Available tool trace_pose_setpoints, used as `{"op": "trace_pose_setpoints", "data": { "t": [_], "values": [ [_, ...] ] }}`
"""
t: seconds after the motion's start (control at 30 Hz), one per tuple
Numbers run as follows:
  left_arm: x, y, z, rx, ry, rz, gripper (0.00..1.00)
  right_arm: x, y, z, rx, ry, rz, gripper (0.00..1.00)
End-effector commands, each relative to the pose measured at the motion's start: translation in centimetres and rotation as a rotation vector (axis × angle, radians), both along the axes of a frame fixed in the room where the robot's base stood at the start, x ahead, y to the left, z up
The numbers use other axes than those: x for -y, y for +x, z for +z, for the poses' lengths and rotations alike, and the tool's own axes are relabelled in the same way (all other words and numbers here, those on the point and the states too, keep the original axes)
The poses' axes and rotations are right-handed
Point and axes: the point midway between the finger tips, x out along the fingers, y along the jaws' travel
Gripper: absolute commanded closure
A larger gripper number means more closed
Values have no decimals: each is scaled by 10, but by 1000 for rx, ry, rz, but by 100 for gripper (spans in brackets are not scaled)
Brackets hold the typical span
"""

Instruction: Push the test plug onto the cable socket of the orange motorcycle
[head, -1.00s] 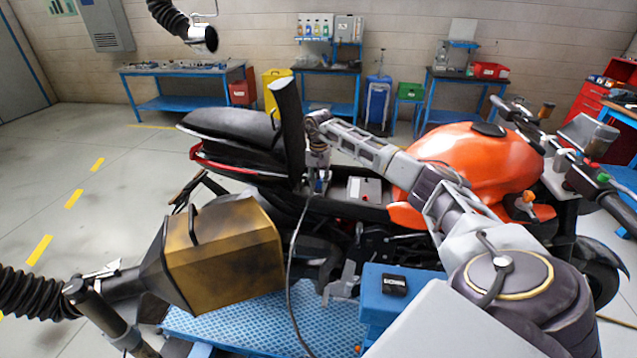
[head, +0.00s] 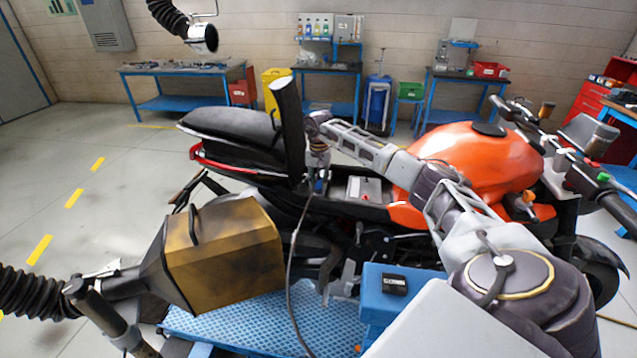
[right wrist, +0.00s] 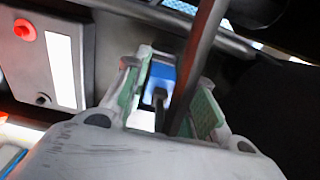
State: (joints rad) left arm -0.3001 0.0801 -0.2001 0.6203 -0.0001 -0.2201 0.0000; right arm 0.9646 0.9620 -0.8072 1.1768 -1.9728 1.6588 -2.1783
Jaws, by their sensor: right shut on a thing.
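The orange motorcycle (head: 470,160) stands side-on, with an open bay under its raised black seat. My right arm reaches across it from the right, and my right gripper (head: 319,184) points down into that bay. In the right wrist view my right gripper (right wrist: 170,88) is shut on the blue test plug (right wrist: 161,74), which sits between its green-padded fingers. The plug is small in the head view (head: 320,187). A dark cable (right wrist: 198,60) passes close to the fingers. I cannot make out the cable socket, nor whether the plug touches it. My left gripper is out of view.
A grey battery box (head: 363,190) with a red cap lies right of the gripper. The upright black seat panel (head: 287,125) is close on its left. A hanging cable (head: 291,270), a yellow-brown hood (head: 225,258) and a blue stand (head: 375,310) are in front.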

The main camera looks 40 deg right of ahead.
Motion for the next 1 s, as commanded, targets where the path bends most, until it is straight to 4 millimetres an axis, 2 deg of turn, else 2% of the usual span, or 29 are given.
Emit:
{"op": "trace_pose_setpoints", "data": {
  "t": [0.77, 0.8, 1.0],
  "values": [
    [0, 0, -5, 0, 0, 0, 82, 0, 0, -10, 0, 0, 0, 95],
    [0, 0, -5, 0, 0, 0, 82, 0, 0, -10, 0, 0, 0, 72],
    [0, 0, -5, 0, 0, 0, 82, 0, 0, -10, 0, 0, 0, 48]
  ]
}}
